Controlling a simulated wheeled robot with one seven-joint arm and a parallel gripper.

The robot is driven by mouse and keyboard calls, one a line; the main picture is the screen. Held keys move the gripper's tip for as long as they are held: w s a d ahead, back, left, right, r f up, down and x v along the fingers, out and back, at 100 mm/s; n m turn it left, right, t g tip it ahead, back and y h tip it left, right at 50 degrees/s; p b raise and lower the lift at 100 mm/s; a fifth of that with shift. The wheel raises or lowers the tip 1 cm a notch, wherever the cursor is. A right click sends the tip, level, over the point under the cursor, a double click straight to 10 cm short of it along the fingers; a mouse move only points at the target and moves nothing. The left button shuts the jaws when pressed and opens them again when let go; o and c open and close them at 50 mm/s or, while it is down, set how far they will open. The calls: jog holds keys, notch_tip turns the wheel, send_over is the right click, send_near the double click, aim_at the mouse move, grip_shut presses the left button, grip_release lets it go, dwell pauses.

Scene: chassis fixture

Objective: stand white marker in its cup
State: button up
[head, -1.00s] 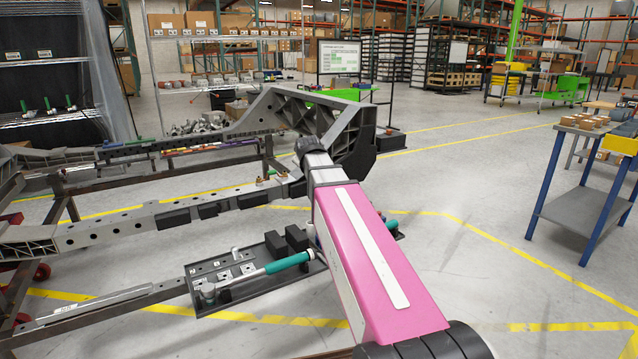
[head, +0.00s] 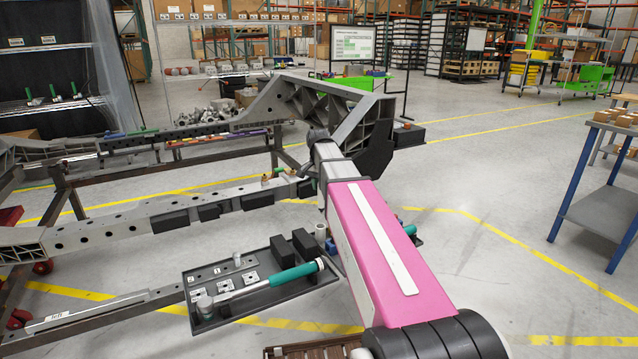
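I cannot make out a white marker for certain. A small pale upright cylinder (head: 237,260) stands on the dark tray (head: 207,323) among white labelled squares; I cannot tell what it is. A pale cup-like cylinder (head: 320,233) shows just left of my pink arm link, partly hidden by it. I cannot tell whether it is the cup or what it holds.
A teal-handled wrench (head: 290,275) lies across the tray beside black blocks (head: 305,243). A grey chassis frame (head: 130,226) with a large bracket (head: 370,135) spans the left and middle. A blue-legged table (head: 600,212) stands right. The floor between is clear.

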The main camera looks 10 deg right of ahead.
aim_at(320, 207)
jog(key=shift+f+m, duration=0.3)
jog(key=shift+m, duration=0.1)
jog(key=shift+f, duration=2.2)
jog(key=shift+f, duration=2.9)
jog(key=o, duration=1)
